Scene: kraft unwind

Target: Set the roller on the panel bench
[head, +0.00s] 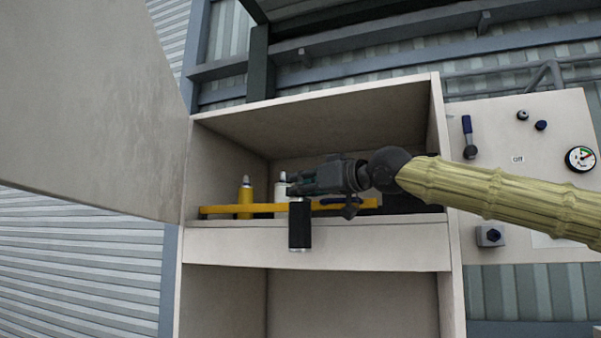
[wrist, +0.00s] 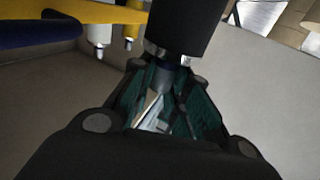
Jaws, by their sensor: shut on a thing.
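The roller (head: 300,225) has a black cylinder with a pale metal end and hangs upright in front of the cabinet shelf's edge. My gripper (head: 296,186) is shut on its upper part, with the arm reaching in from the right. In the wrist view, my gripper's green-lined fingers (wrist: 165,75) close around the roller's narrow metal neck, and its black body (wrist: 190,24) extends to the top edge. The panel bench cannot be made out in either view.
An open cabinet (head: 315,246) holds a yellow bottle (head: 245,200), a white bottle (head: 280,192) and a yellow bar (head: 225,210) on its shelf. Its door (head: 90,100) stands open at left. A control panel (head: 530,115) with lever and gauge is at right.

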